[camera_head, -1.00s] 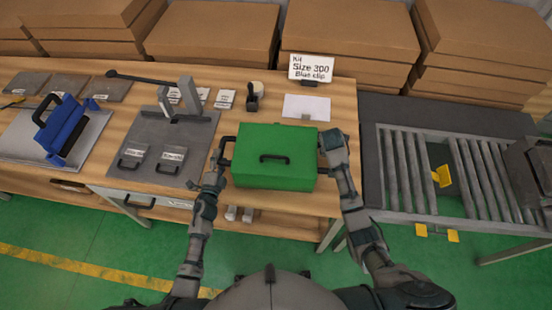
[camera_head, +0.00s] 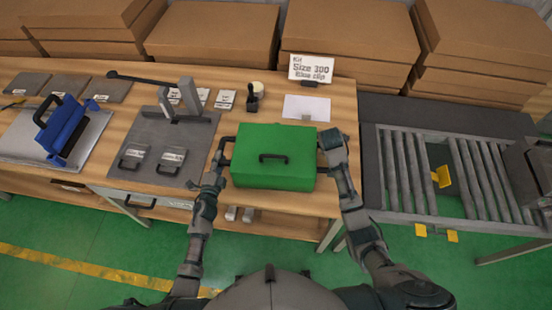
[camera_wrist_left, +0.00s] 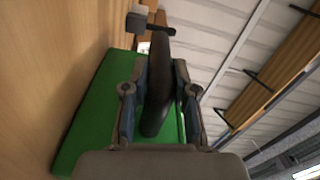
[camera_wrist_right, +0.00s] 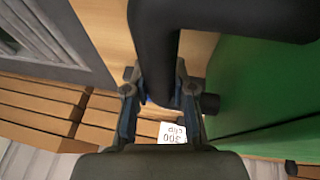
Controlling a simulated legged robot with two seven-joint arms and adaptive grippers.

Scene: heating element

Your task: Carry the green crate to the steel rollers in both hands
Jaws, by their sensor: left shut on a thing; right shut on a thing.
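The green crate (camera_head: 272,150), closed, with a black handle on its lid, is at the front edge of the wooden table in the head view. My left gripper (camera_head: 216,165) is shut on the black handle at its left side; the left wrist view shows this handle (camera_wrist_left: 157,95) between the fingers. My right gripper (camera_head: 328,150) is shut on the right side handle, also seen in the right wrist view (camera_wrist_right: 157,55). Whether the crate touches the table cannot be told. The steel rollers (camera_head: 435,172) lie to the right, apart from the crate.
A grey plate (camera_head: 167,145) with small labelled packs lies left of the crate. A blue clip tool (camera_head: 66,127) is farther left. A sign (camera_head: 311,68) and white paper (camera_head: 306,107) are behind. Cardboard boxes (camera_head: 212,35) line the back. Yellow pieces (camera_head: 441,176) show at the rollers.

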